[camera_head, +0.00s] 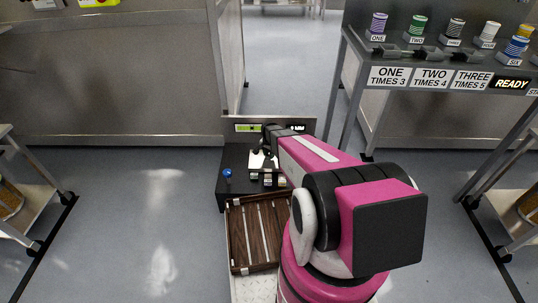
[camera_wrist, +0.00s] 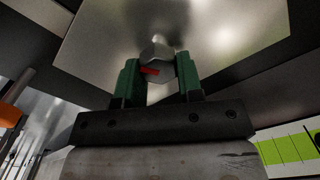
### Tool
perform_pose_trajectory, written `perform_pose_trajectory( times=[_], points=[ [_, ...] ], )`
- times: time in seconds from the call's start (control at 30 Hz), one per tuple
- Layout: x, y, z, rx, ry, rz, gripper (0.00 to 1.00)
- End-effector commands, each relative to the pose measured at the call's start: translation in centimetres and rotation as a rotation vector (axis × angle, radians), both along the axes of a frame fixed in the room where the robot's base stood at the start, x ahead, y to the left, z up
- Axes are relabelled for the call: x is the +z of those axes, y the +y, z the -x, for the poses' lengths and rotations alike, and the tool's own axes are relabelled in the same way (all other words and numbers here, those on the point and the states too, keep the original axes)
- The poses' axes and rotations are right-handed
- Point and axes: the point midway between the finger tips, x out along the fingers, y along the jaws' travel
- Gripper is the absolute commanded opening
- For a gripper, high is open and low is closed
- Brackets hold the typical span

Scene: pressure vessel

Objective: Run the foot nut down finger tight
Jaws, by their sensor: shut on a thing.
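In the wrist view a grey hex nut (camera_wrist: 158,54) with a red mark on one side sits between the two green fingers of my gripper (camera_wrist: 157,66). The fingers are shut on it. A short shiny stud or tip (camera_wrist: 156,39) shows just beyond the nut, against a pale metal plate (camera_wrist: 215,25). How far the nut is threaded on cannot be seen. In the head view my arm reaches down to the black bench (camera_head: 234,188), and the nut and fingers are too small or hidden to make out.
A blue-topped knob (camera_head: 227,174) stands on the bench's left part. A brown slatted tray (camera_head: 237,240) lies in front. A panel with a green label (camera_head: 247,128) rises behind. At upper right a shelf holds several coloured spools above a READY sign (camera_head: 508,83). The floor at left is clear.

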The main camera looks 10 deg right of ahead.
Motion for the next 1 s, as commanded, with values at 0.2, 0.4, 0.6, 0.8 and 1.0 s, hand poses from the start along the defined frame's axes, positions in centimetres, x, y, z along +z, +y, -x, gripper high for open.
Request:
perform_pose_trajectory(
  times=[0.2,0.4,0.6,0.8,1.0],
  points=[
    [0.1,0.0,0.0,0.001,-0.001,0.0,0.6],
    [0.0,0.0,0.0,0.002,-0.001,0.001,0.6],
    [0.8,0.0,0.0,0.002,-0.001,0.0,0.6],
    [4.0,0.0,0.2,0.002,-0.003,0.0,0.6],
    [7.7,0.0,0.1,0.002,-0.003,0.0,0.6]
  ],
)
